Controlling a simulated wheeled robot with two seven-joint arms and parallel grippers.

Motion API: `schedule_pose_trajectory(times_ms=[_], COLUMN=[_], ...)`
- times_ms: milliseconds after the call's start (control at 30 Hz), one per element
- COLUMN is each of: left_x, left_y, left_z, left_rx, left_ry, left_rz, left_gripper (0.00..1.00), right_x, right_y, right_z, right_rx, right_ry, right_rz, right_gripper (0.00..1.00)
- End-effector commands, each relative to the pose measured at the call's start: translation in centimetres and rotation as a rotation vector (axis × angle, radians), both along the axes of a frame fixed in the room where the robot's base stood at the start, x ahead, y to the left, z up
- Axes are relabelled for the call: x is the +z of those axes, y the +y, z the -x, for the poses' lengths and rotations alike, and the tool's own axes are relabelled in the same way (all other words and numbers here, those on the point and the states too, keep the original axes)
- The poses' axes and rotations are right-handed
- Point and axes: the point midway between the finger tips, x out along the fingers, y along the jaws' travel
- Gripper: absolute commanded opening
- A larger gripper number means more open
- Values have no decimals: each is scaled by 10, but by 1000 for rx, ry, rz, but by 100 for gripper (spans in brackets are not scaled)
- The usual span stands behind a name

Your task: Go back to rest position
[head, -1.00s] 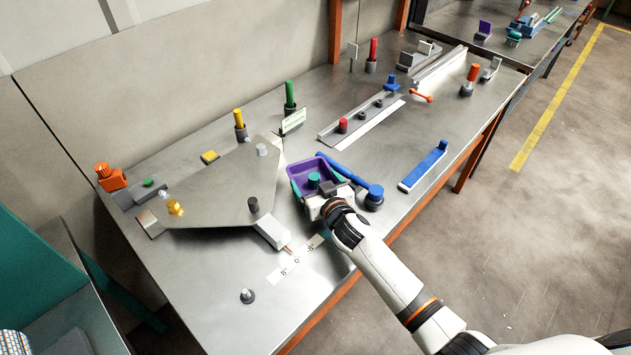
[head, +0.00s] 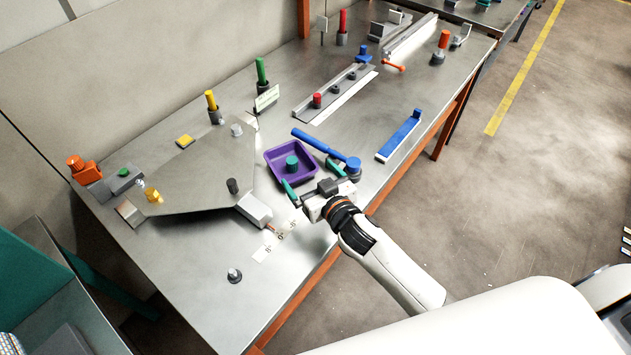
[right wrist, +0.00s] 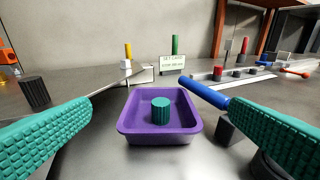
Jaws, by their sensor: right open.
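My right gripper (head: 312,180) is open and empty, with teal ridged fingers, just on the near side of a purple tray (head: 275,153). A teal ribbed cylinder (head: 292,163) stands upright inside the tray. In the right wrist view the two fingers are spread wide at left and right, with the tray (right wrist: 160,138) and teal cylinder (right wrist: 161,108) between and beyond them, apart from the fingers. My left gripper is not in view.
A grey angled plate (head: 190,170) with knobs is at left. A blue-topped bar (head: 400,135) lies at right. A small peg (head: 234,274) stands near the front.

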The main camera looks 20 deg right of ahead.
Motion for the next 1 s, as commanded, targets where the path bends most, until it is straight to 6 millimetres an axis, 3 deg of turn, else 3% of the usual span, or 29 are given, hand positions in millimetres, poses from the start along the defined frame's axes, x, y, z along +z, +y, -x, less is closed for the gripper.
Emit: schedule_pose_trajectory(times_ms=[200,833,933,1000], left_x=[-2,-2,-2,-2], left_y=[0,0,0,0], left_z=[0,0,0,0], left_rx=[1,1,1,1], left_ry=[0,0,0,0], left_rz=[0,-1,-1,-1], left_gripper=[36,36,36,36], right_x=[3,3,-4,-13], right_y=[-4,-7,-18,-30], right_z=[18,23,38,58], right_rx=[0,-17,-73,-127], right_ry=[0,20,101,203], right_rz=[-1,4,21,43], right_gripper=[100,100,100,100])
